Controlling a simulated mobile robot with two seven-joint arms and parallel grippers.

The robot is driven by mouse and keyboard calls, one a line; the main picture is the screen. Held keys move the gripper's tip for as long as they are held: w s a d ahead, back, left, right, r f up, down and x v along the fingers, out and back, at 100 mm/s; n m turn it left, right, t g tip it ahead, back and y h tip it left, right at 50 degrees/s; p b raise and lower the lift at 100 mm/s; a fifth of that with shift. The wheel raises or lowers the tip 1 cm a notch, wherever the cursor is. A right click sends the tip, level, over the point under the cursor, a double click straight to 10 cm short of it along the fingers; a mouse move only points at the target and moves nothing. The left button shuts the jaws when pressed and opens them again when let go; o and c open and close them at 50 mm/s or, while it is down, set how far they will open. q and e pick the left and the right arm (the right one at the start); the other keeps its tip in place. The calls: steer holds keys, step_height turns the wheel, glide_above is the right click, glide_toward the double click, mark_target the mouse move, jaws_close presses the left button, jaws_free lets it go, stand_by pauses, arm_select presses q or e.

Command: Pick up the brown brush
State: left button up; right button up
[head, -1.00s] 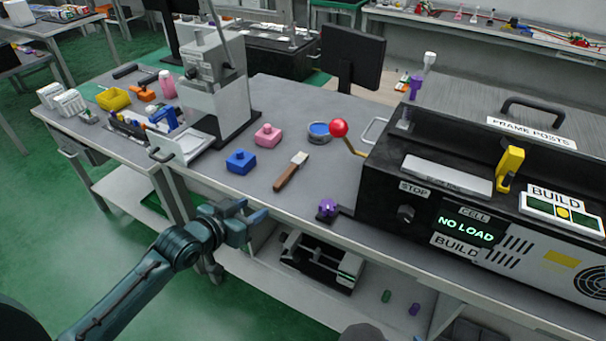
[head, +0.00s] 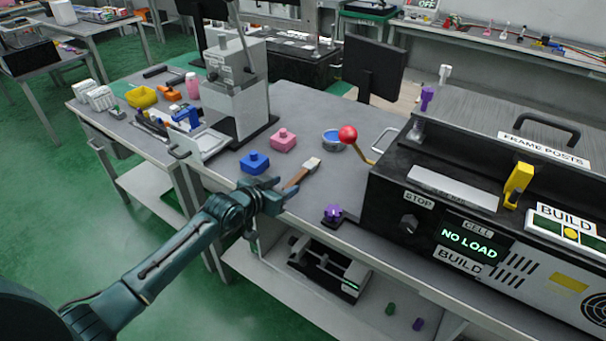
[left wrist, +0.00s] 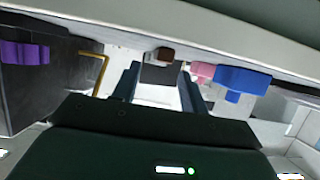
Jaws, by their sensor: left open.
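The brown brush (head: 302,172) lies on the grey bench near its front edge, with its pale bristle end pointing away from me. My left gripper (head: 276,190) is open and empty at the front edge of the bench, close to the handle end. It hides part of the handle in the head view. In the left wrist view, a small brown end that looks like the handle (left wrist: 163,54) shows just beyond and between the open fingers (left wrist: 158,88). My right gripper is not in view.
A blue block (head: 254,163) and a pink block (head: 283,140) stand left of the brush. A blue-topped round tin (head: 332,138) and a red-knobbed lever (head: 348,135) are behind and to the right. A purple knob (head: 332,213) sits at the front edge, beside the black machine (head: 400,190).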

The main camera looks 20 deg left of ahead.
mark_target(295, 179)
arm_select(q)
steer(key=shift+x, duration=2.65)
steer(key=shift+w+a+r, duration=0.1)
steer(key=shift+r, duration=0.1)
jaws_close()
